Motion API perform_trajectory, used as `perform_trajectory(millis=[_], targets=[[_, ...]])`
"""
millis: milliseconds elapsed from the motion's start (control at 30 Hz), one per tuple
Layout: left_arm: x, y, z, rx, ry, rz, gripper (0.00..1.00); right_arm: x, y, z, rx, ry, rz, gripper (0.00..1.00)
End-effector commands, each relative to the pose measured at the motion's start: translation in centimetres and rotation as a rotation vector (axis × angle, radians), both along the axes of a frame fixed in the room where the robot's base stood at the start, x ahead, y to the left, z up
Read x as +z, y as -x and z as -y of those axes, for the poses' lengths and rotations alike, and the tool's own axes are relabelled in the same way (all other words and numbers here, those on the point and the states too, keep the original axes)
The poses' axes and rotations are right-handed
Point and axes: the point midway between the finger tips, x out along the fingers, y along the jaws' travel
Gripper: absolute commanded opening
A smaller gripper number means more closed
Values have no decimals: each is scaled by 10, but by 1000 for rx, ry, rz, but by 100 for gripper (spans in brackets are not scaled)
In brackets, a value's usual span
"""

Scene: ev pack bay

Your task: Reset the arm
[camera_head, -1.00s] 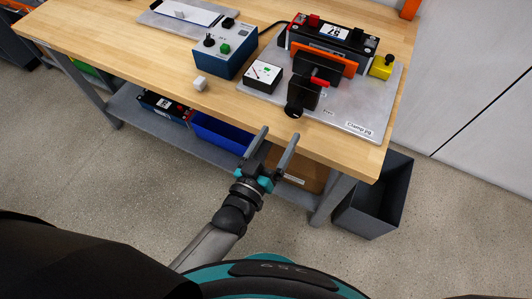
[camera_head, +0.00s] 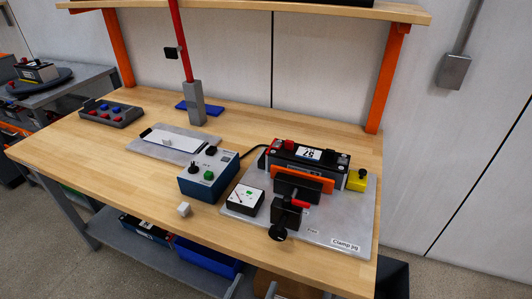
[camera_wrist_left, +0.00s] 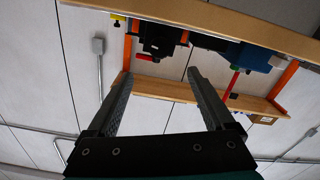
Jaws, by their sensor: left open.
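My left gripper (camera_head: 252,289) shows only by its fingertips at the bottom edge of the head view, in front of the bench's front edge. In the left wrist view its two fingers (camera_wrist_left: 160,74) stand wide apart with nothing between them. The rest of the left arm is out of the head view. My right gripper is in neither view.
The workbench (camera_head: 75,151) carries a clamp jig plate (camera_head: 318,235) with a battery module (camera_head: 310,157), a blue control box (camera_head: 207,175), a small meter (camera_head: 245,199) and a pale cube (camera_head: 184,209). A dark bin (camera_head: 393,277) stands at the right. The bench's left front is clear.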

Motion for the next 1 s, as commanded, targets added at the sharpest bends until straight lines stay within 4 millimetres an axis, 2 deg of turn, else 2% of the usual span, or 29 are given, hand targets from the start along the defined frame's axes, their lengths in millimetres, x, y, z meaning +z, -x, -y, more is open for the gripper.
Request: perform_trajectory(millis=[67, 167, 267, 367, 400, 500, 600, 700, 800, 900, 1000], targets=[[-3, 0, 0, -1, -6, -8, 87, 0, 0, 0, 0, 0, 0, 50], [-26, 3, -3, -6, -42, -61, 87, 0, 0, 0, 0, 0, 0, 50], [-74, 11, -11, -18, -121, -179, 87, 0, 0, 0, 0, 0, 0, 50], [-139, 31, -26, -34, -223, -350, 87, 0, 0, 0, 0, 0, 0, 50], [-164, 42, -34, -39, -265, -423, 87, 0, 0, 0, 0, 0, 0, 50], [-223, 76, -57, -54, -361, -611, 87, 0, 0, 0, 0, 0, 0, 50], [-273, 121, -80, -69, -443, -803, 87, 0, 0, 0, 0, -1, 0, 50], [-310, 170, -103, -84, -514, -989, 87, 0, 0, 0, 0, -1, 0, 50], [-334, 215, -121, -100, -567, -1145, 87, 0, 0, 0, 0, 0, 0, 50], [-346, 250, -132, -114, -601, -1260, 87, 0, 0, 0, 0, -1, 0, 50], [-351, 271, -139, -123, -621, -1325, 87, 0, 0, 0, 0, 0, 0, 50]])
